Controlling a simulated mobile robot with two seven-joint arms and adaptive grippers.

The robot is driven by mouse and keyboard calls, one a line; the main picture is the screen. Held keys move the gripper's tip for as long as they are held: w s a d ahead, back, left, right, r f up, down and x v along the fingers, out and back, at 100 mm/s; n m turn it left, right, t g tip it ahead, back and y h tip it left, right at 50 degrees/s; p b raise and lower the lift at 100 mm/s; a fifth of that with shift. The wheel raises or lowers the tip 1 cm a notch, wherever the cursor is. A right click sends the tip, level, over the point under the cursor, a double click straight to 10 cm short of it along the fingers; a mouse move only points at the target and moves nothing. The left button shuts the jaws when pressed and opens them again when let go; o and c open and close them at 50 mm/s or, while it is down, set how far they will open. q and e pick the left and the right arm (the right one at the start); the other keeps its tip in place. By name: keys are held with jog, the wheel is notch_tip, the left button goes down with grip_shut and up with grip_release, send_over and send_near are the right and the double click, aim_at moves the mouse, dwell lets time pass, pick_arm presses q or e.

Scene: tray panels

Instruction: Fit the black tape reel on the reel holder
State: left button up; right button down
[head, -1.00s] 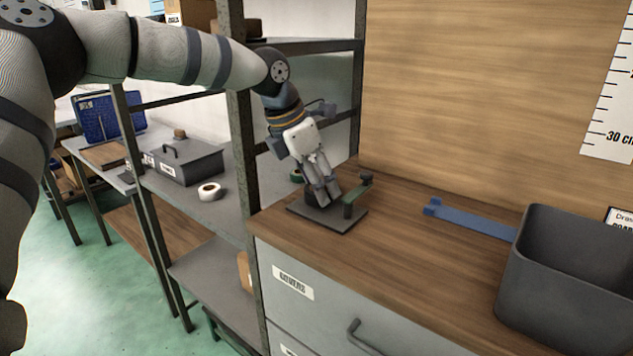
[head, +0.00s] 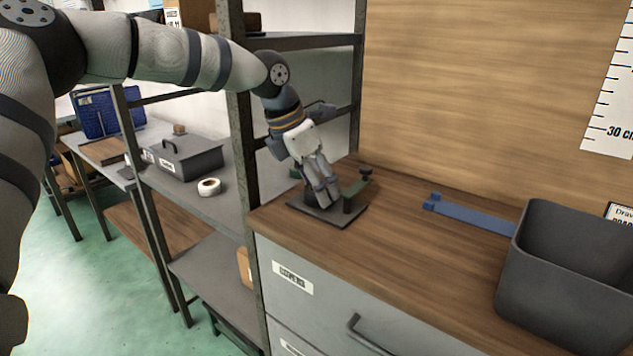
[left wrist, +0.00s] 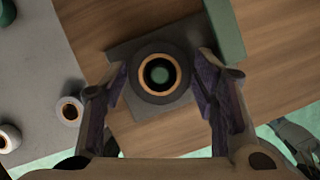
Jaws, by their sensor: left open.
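The black tape reel (left wrist: 141,88) shows in the left wrist view with a tan core. A dull green round shows inside its hole, so it appears to sit around the holder's post; how far down I cannot tell. The reel holder has a grey base plate (head: 335,221) and a green upright (head: 352,198); both show in the left wrist view, plate (left wrist: 122,52) and upright (left wrist: 225,30). My left gripper (head: 327,196) is open, its fingers on either side of the reel. In the head view the fingers largely hide the reel. What looks like my right gripper (left wrist: 295,140) shows partly at lower right.
A white tape roll (head: 209,187) and a grey toolbox (head: 187,160) stand on the shelf at left. A shelf post (head: 240,150) rises close to my left arm. A blue strip (head: 470,217) and a dark bin (head: 550,300) lie right; the wooden counter between is clear.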

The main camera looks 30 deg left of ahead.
pick_arm(q)
jog(key=p+v, duration=0.1)
jog(key=v, duration=0.5)
jog(key=shift+r+p, duration=0.15)
jog(key=shift+p, duration=0.25)
jog(key=v, duration=0.4)
jog(key=shift+s+r, duration=0.1)
jog(key=shift+r, duration=0.2)
pick_arm(e)
jog(key=shift+w+r+t, duration=0.6)
jog(key=shift+w+r, duration=0.55)
jog(key=shift+w, duration=0.1)
